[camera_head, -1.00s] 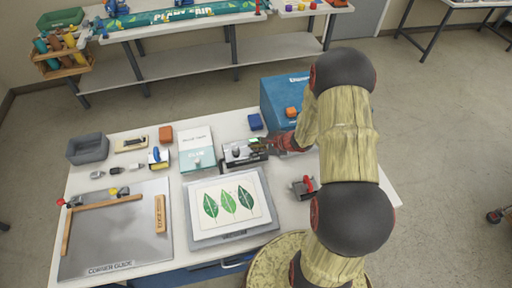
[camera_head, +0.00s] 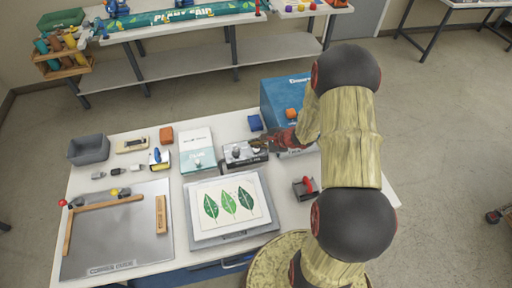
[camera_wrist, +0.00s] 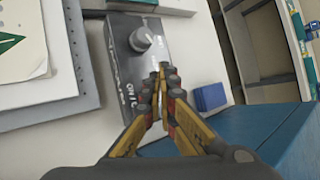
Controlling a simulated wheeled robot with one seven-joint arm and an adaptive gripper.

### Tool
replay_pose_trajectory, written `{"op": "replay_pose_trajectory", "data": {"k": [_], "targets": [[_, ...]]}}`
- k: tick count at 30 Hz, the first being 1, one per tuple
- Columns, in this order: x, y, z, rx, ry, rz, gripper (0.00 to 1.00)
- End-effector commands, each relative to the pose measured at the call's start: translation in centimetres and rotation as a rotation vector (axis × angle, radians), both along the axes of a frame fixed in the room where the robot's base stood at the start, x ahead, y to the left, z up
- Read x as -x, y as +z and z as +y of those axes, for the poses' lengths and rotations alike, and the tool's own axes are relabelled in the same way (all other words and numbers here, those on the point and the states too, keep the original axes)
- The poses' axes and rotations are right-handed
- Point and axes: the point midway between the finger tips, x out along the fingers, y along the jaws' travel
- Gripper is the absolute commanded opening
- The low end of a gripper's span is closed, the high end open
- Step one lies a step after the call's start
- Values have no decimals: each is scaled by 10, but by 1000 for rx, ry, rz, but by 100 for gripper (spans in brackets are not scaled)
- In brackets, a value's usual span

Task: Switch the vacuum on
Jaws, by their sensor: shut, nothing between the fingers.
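A small dark control box (camera_head: 243,153) with a grey round knob stands on the table behind the leaf-print board. In the wrist view the box (camera_wrist: 124,62) shows its knob (camera_wrist: 141,39) and white lettering that seems to read "ON". In the head view my gripper (camera_head: 271,141) is at the box's right end.
The leaf-print board (camera_head: 196,234) lies in front of the box. A white-and-teal box (camera_head: 197,150) stands left, a blue block (camera_head: 255,122) behind, and a large blue box (camera_head: 272,104) right-behind. A small device with a red handle (camera_head: 307,186) sits front-right.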

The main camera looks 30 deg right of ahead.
Motion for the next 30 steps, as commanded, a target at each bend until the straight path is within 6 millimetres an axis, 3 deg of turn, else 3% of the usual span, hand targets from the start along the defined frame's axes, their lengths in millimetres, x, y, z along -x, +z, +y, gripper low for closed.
{"op": "replay_pose_trajectory", "data": {"k": [15, 30], "targets": [[0, 47, 0, -1, -1, -1, 0], [0, 47, 0, -1, -1, 0, 0]]}}
